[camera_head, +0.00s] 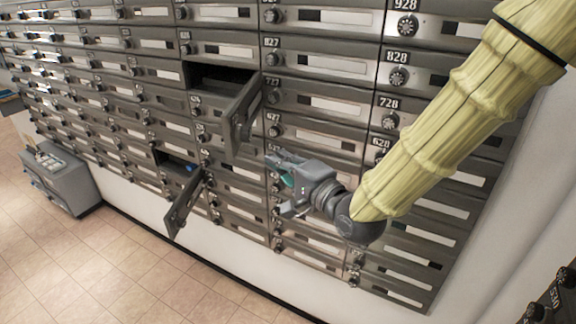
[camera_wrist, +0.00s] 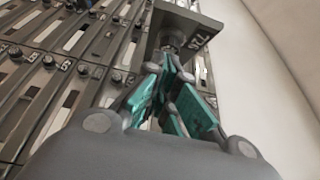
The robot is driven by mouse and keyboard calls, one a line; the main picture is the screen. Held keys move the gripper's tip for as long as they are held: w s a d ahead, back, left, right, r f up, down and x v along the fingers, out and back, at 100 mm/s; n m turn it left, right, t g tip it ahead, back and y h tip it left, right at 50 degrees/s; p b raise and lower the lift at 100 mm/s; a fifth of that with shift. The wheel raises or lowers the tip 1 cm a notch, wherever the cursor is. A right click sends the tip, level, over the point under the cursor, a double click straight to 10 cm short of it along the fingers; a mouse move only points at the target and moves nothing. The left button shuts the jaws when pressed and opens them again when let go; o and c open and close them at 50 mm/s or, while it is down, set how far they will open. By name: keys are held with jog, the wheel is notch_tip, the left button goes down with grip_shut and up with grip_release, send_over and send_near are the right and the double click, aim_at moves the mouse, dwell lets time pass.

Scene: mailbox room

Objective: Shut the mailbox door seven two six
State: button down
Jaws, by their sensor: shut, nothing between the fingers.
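The mailbox door 726 (camera_head: 243,112) stands open in the upper middle of the head view, swung out from its dark compartment (camera_head: 220,77). In the wrist view the door 726 (camera_wrist: 190,22) shows its number and a round knob beyond the fingertips. My gripper (camera_head: 279,182) is to the lower right of this door in the head view, in front of the shut boxes. In the wrist view my gripper (camera_wrist: 173,68) is shut and empty, its teal finger pads close together, tips pointing toward the knob. I cannot tell whether they touch the door.
A second door (camera_head: 184,204) stands open lower left, with a blue item (camera_head: 189,168) in its compartment. The other mailboxes look shut. A grey cabinet (camera_head: 62,178) stands at the left. The tiled floor (camera_head: 130,262) in front is clear. More boxes (camera_head: 552,300) show at bottom right.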

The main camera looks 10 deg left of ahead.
aim_at(241, 143)
jog(key=shift+w+a, duration=0.55)
jog(key=shift+a, duration=0.7)
jog(key=shift+w+a, duration=0.55)
jog(key=shift+a, duration=0.75)
jog(key=shift+w+a, duration=0.55)
jog(key=shift+a, duration=0.7)
jog(key=shift+a+f, duration=0.1)
